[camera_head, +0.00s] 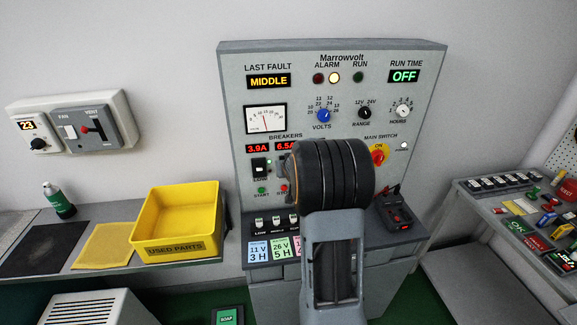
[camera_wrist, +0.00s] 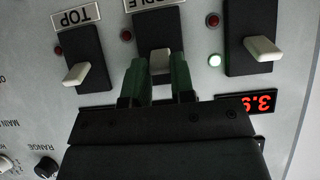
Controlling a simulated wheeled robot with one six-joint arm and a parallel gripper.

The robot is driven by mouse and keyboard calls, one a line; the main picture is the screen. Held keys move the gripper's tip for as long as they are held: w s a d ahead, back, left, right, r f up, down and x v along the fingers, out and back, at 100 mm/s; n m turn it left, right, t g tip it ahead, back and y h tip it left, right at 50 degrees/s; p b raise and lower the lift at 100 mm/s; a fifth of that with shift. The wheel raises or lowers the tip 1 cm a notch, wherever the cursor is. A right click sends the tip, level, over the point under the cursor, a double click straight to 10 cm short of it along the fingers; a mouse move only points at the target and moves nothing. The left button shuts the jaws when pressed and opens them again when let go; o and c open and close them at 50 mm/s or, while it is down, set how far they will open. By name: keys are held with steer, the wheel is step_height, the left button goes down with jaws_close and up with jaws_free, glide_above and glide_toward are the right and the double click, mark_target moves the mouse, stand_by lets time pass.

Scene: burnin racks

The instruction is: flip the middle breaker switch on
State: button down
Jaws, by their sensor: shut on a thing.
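The middle breaker switch (camera_wrist: 160,61) is a pale lever on a black plate in the wrist view, where the labels appear upside down. My gripper (camera_wrist: 160,80) has its two green fingers on either side of this lever, shut on it. The top breaker's lever (camera_wrist: 77,74) is to the left and another breaker's lever (camera_wrist: 262,48) is to the right, both clear of the fingers. In the head view my arm hides the middle breaker; the left breaker (camera_head: 260,168) shows.
The grey panel (camera_head: 290,60) reads MIDDLE under LAST FAULT and OFF under RUN TIME. A yellow-backed main switch (camera_head: 379,155) is right of my arm. A yellow bin (camera_head: 177,246) stands on the left bench, and a side table (camera_head: 480,205) with small parts is at right.

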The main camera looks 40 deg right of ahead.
steer(key=c, duration=1)
jaws_free()
steer(key=shift+o, duration=0.2)
steer(key=p+v, duration=0.2)
steer(key=v, duration=1.1)
steer(key=shift+s+r+p, duration=0.2)
steer(key=shift+s+p, duration=0.1)
steer(key=shift+p, duration=0.05)
steer(key=shift+a, duration=0.1)
